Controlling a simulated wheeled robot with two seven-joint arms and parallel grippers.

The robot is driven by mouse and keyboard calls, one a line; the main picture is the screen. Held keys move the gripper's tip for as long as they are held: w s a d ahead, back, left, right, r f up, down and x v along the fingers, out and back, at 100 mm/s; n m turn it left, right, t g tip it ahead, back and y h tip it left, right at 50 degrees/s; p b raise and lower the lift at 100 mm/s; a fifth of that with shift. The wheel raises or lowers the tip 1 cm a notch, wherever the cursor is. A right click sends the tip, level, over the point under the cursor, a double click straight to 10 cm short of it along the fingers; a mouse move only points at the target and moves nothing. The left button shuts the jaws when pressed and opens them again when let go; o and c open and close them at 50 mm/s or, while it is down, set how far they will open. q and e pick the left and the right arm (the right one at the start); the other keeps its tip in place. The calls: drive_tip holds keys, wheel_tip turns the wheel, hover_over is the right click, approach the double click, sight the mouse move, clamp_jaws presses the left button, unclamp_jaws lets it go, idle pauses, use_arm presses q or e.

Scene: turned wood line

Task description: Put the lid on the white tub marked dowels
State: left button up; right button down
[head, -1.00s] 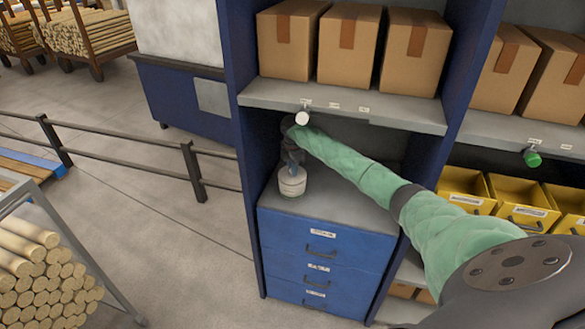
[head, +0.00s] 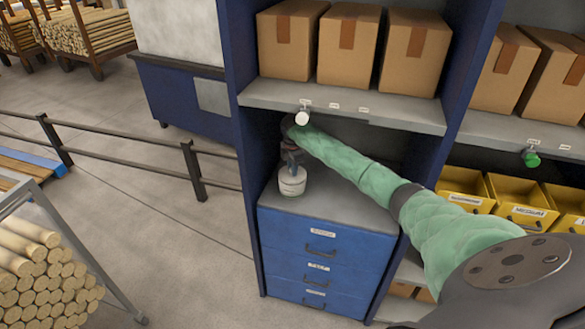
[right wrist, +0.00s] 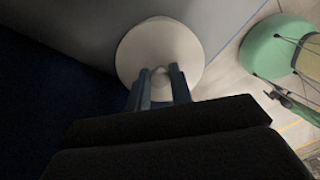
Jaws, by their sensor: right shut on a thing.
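The white tub (head: 292,187) stands upright on the grey top of a blue drawer cabinet, near its left side. Its marking is too small to read. My right gripper (head: 291,168) points down over the tub. In the right wrist view the gripper (right wrist: 158,76) is shut on the small knob of a round, pale lid (right wrist: 160,40). The lid hides the tub below it in that view. In the head view the lid is at the tub's top, but I cannot tell whether it is fully seated. My left gripper is not in view.
The blue drawer cabinet (head: 325,257) has free grey top to the right of the tub. A shelf (head: 340,105) with cardboard boxes (head: 347,45) hangs above my right arm. A blue upright panel (head: 243,130) stands close on the left. Yellow bins (head: 525,211) are at right.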

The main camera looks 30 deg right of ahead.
drive_tip(key=c, duration=0.7)
unclamp_jaws()
drive_tip(key=shift+r, duration=0.1)
drive_tip(key=shift+r+p, duration=1.7)
drive_tip(key=shift+r, duration=1.7)
drive_tip(key=shift+c, duration=0.3)
